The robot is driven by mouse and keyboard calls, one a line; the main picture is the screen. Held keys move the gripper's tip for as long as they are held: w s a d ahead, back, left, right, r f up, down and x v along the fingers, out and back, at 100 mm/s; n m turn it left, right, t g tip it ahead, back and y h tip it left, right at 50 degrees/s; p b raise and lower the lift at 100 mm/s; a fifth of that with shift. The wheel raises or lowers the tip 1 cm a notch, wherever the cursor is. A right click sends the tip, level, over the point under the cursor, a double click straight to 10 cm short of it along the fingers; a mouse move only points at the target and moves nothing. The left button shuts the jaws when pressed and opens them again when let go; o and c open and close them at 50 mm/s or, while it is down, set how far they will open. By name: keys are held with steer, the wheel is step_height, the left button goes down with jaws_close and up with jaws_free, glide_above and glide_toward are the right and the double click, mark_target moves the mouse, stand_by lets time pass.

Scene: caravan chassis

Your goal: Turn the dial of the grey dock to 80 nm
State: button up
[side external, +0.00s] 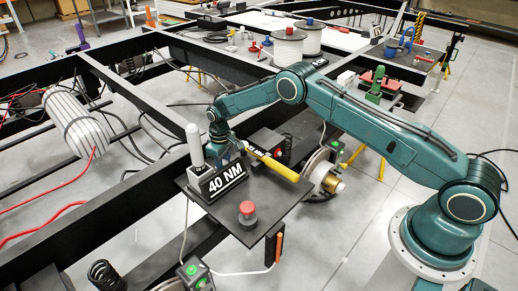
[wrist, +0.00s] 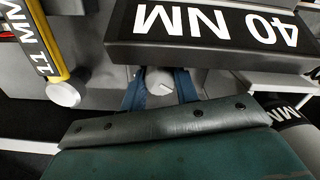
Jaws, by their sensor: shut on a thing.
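In the wrist view, the grey round dial (wrist: 160,80) has a pale pointer mark aimed to the lower right. My gripper (wrist: 160,92) is shut on the dial, with one blue finger on each side. The grey dock (wrist: 103,72) shows around it, partly hidden by a black sign (wrist: 215,28) reading "40 NM", upside down in this view. In the side view, my gripper (side external: 228,146) is down behind the same sign (side external: 222,182); its fingertips and the dial are hidden there. I cannot make out any scale on the dial.
A red button (side external: 247,209) sits on the dark plate (side external: 275,207). Black frame beams (side external: 105,168) surround the area.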

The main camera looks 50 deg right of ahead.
steer(key=m, duration=0.4)
steer(key=shift+m, duration=2.5)
steer(key=o, duration=1)
steer(key=shift+n, duration=0.4)
